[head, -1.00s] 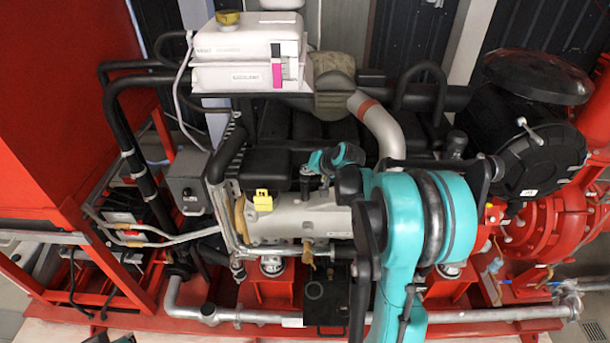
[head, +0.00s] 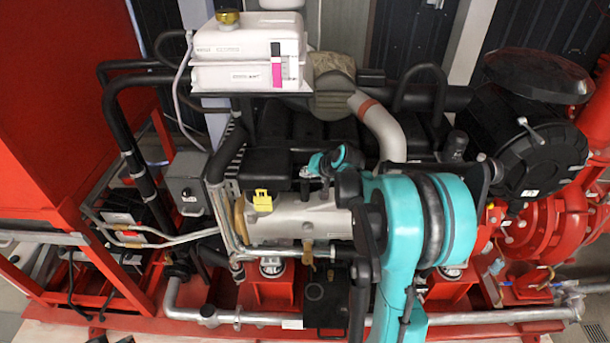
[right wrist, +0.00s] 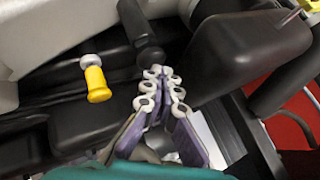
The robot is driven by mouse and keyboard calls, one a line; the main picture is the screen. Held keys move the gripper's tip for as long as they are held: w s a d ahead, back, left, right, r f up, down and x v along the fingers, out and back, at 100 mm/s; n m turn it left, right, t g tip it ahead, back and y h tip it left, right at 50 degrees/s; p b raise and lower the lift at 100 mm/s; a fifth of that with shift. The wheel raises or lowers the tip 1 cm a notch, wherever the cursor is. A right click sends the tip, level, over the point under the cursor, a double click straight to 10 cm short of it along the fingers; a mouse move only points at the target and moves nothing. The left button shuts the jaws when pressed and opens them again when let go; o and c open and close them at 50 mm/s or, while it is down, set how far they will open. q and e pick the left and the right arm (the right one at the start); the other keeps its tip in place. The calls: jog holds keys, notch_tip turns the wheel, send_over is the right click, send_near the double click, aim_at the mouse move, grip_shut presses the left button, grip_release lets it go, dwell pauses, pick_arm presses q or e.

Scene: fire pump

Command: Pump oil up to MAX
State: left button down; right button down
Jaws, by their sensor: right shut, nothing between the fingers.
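The white oil tank (head: 232,50) stands at the top of the engine in the head view, with a gold cap (head: 228,17). A gauge with a pink strip (head: 277,74) is on its right front; its marks are too small to read. My right gripper (head: 304,172) is small in the head view, over the engine's dark upper parts. In the right wrist view, its fingers are shut and empty, with the tips close to a black rounded knob (right wrist: 150,56). I cannot tell whether they touch it. My left gripper is not in view.
A yellow piece (head: 262,201) is on the engine left of my right gripper; a yellow fitting (right wrist: 97,85) shows in the wrist view. A silver pipe (head: 380,128) and black hoses surround the engine. A grey box (head: 187,182) stands at left, a large black filter (head: 540,150) at right.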

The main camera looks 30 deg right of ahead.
aim_at(306, 179)
jog(key=shift+r+p, duration=1)
jog(key=shift+r, duration=0.4)
notch_tip(306, 179, up, 5)
jog(key=p, duration=0.3)
dwell(0.6)
